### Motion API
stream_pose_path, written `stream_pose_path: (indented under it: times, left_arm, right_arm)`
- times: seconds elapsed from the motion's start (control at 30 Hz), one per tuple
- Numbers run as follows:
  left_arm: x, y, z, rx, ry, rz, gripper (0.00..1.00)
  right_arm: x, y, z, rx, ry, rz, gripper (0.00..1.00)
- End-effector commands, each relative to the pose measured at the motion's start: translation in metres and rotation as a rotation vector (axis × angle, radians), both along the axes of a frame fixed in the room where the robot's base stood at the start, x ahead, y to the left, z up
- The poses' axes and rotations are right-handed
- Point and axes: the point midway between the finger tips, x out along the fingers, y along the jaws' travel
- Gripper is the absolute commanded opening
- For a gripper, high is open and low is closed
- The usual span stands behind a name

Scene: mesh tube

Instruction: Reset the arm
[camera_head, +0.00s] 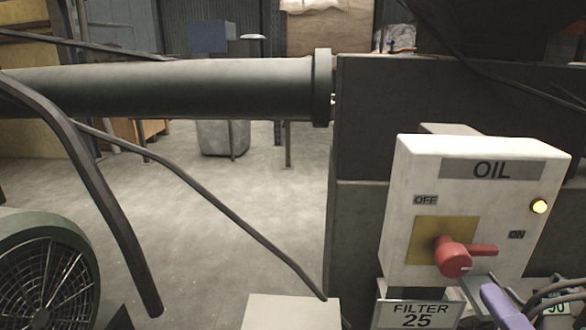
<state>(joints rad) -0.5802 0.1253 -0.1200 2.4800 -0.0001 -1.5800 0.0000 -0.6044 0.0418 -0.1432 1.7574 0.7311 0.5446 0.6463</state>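A white control box labelled OIL (452,205) stands at the right. Its red rotary handle (455,257) sits on a yellow plate and points right, toward the ON side. A round yellow lamp (539,206) on the box is bright. A purple part (502,306) shows at the bottom right below the box, cut off by the frame edge; I cannot tell what it belongs to.
A thick dark pipe (190,86) runs across the upper left into a dark machine housing (358,220). A caged fan (45,275) is at lower left. A FILTER 25 sign (418,314) and cables (555,296) are below the box. The middle floor (225,195) is mostly clear.

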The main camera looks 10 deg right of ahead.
Motion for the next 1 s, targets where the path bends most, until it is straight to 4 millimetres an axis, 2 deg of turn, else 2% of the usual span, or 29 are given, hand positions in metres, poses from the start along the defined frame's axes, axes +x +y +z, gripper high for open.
stream_pose_path:
  times: [0.07,0.23,0.3,0.4,0.47,0.57,0.83,0.87,0.9,1.0]
  left_arm:
    - [0.000,0.000,0.009,0.000,0.000,-0.001,1.00]
    - [0.000,0.000,0.034,0.000,0.000,0.000,1.00]
    - [0.000,0.000,0.045,0.000,0.000,0.000,1.00]
    - [0.000,0.000,0.060,0.000,0.000,0.000,1.00]
    - [0.000,0.000,0.068,0.000,0.000,0.000,1.00]
    - [0.000,0.000,0.080,-0.002,-0.001,0.002,1.00]
    - [0.000,-0.002,0.107,-0.008,-0.001,0.006,1.00]
    - [0.000,-0.002,0.111,-0.010,-0.001,0.006,1.00]
    - [0.000,-0.002,0.134,-0.009,0.003,0.007,1.00]
    - [0.000,-0.003,0.168,-0.009,0.001,0.006,1.00]
  right_arm:
    - [0.007,0.013,0.010,-0.039,0.030,0.068,0.79]
    - [0.018,0.067,0.031,-0.270,0.200,0.372,0.79]
    - [0.014,0.086,0.035,-0.411,0.295,0.512,0.79]
    - [-0.001,0.100,0.037,-0.617,0.442,0.688,0.79]
    - [-0.014,0.100,0.038,-0.736,0.535,0.778,0.79]
    - [-0.037,0.090,0.040,-0.907,0.692,0.899,0.79]
    - [-0.103,0.037,0.066,-1.189,1.097,1.108,0.79]
    - [-0.111,0.030,0.072,-1.205,1.141,1.123,0.79]
    - [-0.109,0.033,0.095,-1.200,1.129,1.122,0.79]
    - [-0.109,0.033,0.127,-1.196,1.128,1.123,0.79]
